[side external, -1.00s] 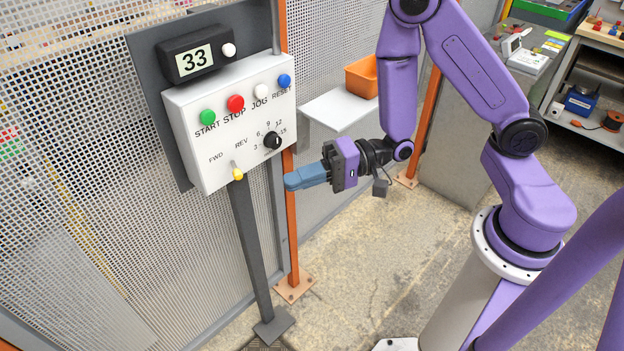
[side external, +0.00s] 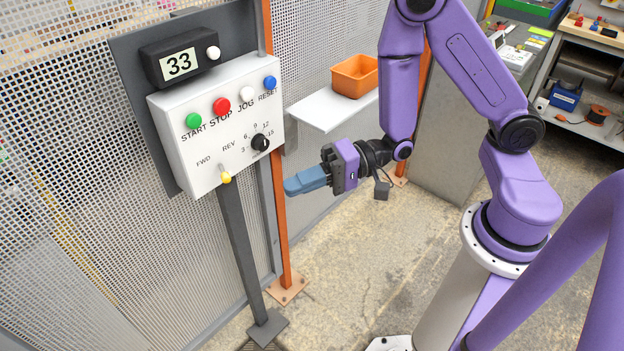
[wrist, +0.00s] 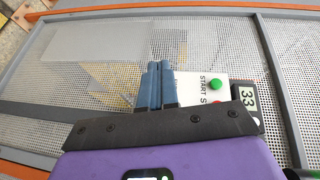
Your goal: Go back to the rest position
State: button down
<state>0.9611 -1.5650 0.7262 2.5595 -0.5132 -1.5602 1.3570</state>
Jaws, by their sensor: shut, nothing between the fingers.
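My gripper (side external: 287,188) has blue-grey fingers that are shut together and empty. In the side external view it points left, in front of and a little below the right lower corner of the white control box (side external: 190,150), apart from it. In the wrist view the closed fingers (wrist: 158,66) reach up from the black and purple hand, with part of the control box (wrist: 190,88) just right of them. The box carries green, red, white and blue buttons, a black knob (side external: 260,142) pointing towards the upper numbers, and a yellow-tipped lever switch (side external: 226,176). The display (side external: 180,64) reads 33.
Mesh fence panels (side external: 70,200) stand behind the box. Its grey post (side external: 240,255) and an orange fence post (side external: 280,220) stand left of my gripper. A white shelf (side external: 315,112) with an orange bin (side external: 355,76) is behind. Open floor (side external: 350,250) lies below.

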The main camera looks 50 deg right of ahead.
jog(key=s+d+r+n+g+h, duration=0.2)
jog(key=s+d+n+g+h, duration=0.1)
jog(key=s+d+n+h, duration=0.3)
jog(key=s+d+r+n+g+h, duration=0.3)
jog(key=s+d+n+h, duration=0.3)
jog(key=s+n+h, duration=0.2)
jog(key=shift+s+d+n+g, duration=0.4)
jog(key=shift+s+n+g, duration=0.1)
jog(key=shift+s+n, duration=0.6)
